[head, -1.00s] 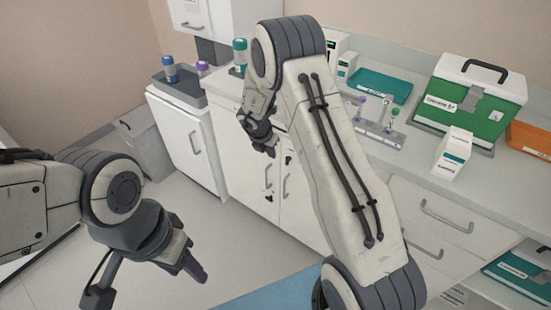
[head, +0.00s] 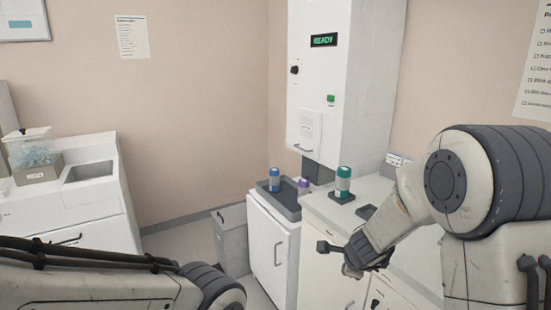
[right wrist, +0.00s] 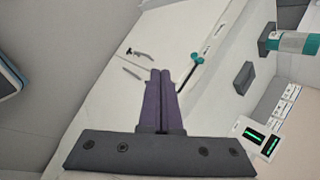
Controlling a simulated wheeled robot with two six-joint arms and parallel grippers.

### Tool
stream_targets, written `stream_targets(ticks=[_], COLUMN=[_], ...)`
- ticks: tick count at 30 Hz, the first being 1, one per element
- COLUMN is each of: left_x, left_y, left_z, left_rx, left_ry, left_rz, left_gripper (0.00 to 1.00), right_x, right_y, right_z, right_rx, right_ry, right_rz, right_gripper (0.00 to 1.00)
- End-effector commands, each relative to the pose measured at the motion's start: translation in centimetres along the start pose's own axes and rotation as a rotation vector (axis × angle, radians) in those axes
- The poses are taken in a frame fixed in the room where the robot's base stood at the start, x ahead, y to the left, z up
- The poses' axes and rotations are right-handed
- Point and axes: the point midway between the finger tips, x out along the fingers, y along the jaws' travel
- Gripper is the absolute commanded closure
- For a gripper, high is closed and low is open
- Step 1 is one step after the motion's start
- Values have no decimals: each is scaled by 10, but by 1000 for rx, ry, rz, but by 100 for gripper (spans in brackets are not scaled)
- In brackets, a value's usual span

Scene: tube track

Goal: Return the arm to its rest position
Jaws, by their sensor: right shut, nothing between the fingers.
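My right arm comes in from the right in the head view. Its gripper (head: 353,270) points down and left in front of the counter cabinets, seen small and from behind. In the right wrist view the two dark purple fingers (right wrist: 160,76) are closed together with nothing between them. The pale cabinet front lies beyond them. Links of my left arm show at the lower left of the head view, but its gripper is outside the picture.
A teal-capped container (head: 343,182) stands on the counter near the right arm. A blue-capped container (head: 273,177) and a purple-capped one (head: 303,185) stand at the grey tray (head: 291,212). A white wall unit (head: 335,70) reads READY. A grey bin (head: 231,240) stands on the floor.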

Motion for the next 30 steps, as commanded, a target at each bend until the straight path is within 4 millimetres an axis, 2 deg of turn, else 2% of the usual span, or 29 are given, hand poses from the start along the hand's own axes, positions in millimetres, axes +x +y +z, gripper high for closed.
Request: stream_targets(ticks=[1,3,6,9,15,20,26,30], left_x=[0,0,0,0,0,0,-2,-4], left_y=[0,0,0,0,0,0,0,0], left_z=[0,0,0,0,0,0,0,0], left_rx=[0,0,0,0,0,0,0,0], left_ry=[0,0,0,0,0,0,0,0], left_rz=[0,0,0,0,0,0,0,0], left_gripper=[50,50,50,50,50,50,50,50], right_x=[-14,-30,-51,-68,-94,-112,-141,-168], right_y=[13,33,64,89,128,152,175,199], right_z=[3,5,0,-9,-34,-56,-11,16], right_rx=[-200,-489,-855,-1148,-1597,-1903,-2044,-2154], right_ry=[-33,-77,-130,-172,-237,-284,-396,-489], right_rz=[24,64,120,172,264,340,329,328], right_gripper=[100,100,100,100,100,100,100,100])
